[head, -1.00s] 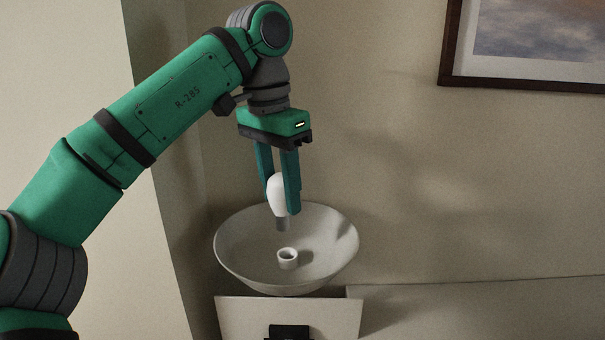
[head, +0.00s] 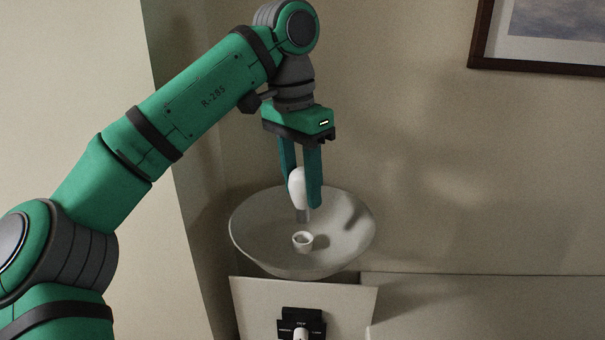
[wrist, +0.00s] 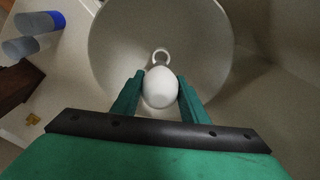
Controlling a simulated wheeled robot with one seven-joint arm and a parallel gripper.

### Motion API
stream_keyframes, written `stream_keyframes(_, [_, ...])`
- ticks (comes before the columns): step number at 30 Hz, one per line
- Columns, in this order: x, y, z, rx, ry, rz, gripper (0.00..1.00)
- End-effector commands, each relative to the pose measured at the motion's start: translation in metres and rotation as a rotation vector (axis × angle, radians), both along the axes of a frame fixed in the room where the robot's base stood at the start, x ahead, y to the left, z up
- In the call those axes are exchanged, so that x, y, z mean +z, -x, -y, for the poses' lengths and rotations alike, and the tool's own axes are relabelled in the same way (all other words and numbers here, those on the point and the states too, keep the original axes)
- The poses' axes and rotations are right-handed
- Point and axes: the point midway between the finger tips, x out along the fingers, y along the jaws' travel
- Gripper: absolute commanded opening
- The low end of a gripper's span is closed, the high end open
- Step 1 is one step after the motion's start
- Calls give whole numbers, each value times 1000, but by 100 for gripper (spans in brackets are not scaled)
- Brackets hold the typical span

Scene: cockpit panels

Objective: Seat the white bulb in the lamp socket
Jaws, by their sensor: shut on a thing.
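The white bulb (head: 297,187) is held upright between the fingers of my gripper (head: 301,190), with its metal base pointing down. The lamp socket (head: 303,241) is a small white ring standing in the middle of the wide pale bowl-shaped shade (head: 345,234). The bulb's base is above the socket and apart from it. In the wrist view the bulb (wrist: 160,88) sits between both fingertips, and the socket ring (wrist: 161,57) shows just beyond it, not covered by the bulb. The bulb's base is hidden there.
Below the bowl is a pale box (head: 255,300) with a black switch panel (head: 301,323) on its front. A framed picture (head: 545,35) hangs on the wall at right.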

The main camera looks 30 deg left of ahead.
Motion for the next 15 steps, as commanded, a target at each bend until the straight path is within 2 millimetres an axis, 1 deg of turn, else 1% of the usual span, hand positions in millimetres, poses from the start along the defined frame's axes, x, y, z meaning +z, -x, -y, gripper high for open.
stream_keyframes(1, [-5, 0, 0, -1, 2, -1, 18])
stream_keyframes(6, [-18, 0, 0, 0, 2, -2, 18])
stream_keyframes(15, [-30, 0, 0, 0, 1, 0, 18])
